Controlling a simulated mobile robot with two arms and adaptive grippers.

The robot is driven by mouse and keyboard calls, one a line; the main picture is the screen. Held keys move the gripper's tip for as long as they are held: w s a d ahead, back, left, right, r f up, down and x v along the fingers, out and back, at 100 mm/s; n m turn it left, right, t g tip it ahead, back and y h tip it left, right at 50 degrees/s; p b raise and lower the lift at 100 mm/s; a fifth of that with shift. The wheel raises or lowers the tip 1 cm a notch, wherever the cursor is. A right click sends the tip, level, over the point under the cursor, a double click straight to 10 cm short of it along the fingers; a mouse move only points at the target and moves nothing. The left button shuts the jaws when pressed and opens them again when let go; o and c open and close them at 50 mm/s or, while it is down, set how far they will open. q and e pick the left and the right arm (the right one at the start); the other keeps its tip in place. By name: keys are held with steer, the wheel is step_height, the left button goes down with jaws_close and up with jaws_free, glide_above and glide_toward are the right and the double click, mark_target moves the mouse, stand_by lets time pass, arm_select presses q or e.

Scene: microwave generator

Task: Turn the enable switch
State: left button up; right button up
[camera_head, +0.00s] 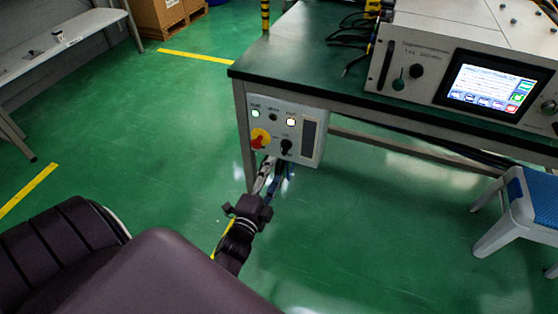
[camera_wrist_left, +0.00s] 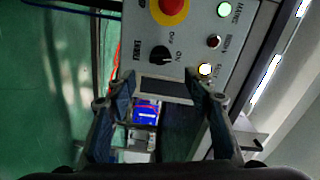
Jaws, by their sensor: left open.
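The enable switch (camera_head: 286,146) is a black rotary knob on the light-grey control box (camera_head: 312,160) hung under the table edge. In the left wrist view, the knob (camera_wrist_left: 161,56) shows near the top middle with OFF and ON labels beside it. I cannot surely tell which label it points to. My left gripper (camera_head: 273,172) is at the lower edge of the box in the head view, just below the knob. In the left wrist view, its two fingers (camera_wrist_left: 162,96) are apart and empty, with the knob beyond their tips. My right gripper is not in view.
A red and yellow emergency stop (camera_head: 260,138) sits beside the knob, with green and white lit lamps (camera_head: 291,121) above. Cables hang below the box. The table (camera_head: 310,80) bears a generator (camera_head: 420,60) with a lit screen. A blue-seated stool (camera_head: 515,215) stands at right.

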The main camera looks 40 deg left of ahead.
arm_select(q)
steer(key=shift+v, duration=1.6)
